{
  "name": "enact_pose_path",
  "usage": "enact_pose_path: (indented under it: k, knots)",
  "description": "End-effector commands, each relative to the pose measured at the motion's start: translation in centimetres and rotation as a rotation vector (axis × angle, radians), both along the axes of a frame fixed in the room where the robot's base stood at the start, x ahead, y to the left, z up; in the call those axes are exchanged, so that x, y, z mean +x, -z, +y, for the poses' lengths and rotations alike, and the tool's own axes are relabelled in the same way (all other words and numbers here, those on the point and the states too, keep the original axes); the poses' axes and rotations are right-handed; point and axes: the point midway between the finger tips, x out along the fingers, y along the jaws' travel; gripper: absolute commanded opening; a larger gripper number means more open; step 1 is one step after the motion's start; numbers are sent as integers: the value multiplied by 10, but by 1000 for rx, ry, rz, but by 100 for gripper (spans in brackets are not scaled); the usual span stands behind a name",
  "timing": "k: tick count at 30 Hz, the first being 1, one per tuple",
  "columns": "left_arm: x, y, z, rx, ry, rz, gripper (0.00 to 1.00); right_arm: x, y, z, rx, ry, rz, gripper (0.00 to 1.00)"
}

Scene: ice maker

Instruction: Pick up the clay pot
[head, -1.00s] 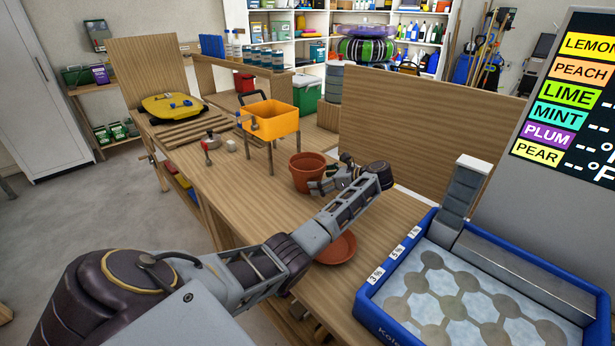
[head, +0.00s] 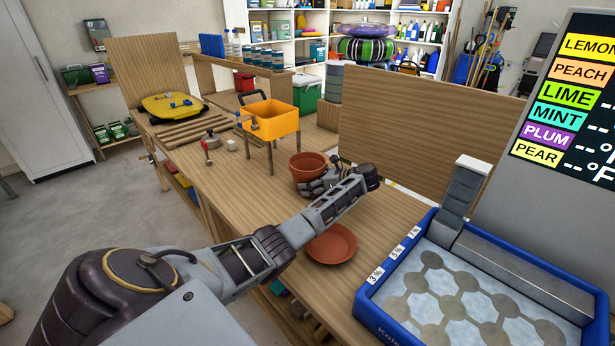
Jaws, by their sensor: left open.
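The clay pot (head: 307,165) is a reddish-brown, empty-looking pot standing upright on the wooden workbench (head: 245,195) in the middle of the head view. My left gripper (head: 312,186) is in front of the pot's lower part and hides its base. Its fingers are open; I cannot tell whether they touch the pot. A matching clay saucer (head: 331,243) lies flat on the bench below my left forearm, nearer to me. My right gripper is not in view.
A blue-rimmed tray machine (head: 362,304) fills the right front. A wooden panel (head: 430,135) stands behind the pot. An orange bin on legs (head: 272,122) stands left of the pot. A red-handled clamp (head: 209,143) and wooden slats lie further left.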

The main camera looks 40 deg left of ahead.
Motion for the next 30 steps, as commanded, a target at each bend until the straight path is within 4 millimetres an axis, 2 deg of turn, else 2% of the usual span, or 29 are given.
enact_pose_path:
  k: [4, 14, 30]
  knots:
    - [0, 0, 0, 0, 0, 0, 97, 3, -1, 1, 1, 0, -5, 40]
    - [0, 0, 0, 0, 0, 0, 55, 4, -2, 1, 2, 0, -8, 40]
    - [0, -4, 0, 2, 0, -3, 54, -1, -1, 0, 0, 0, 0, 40]
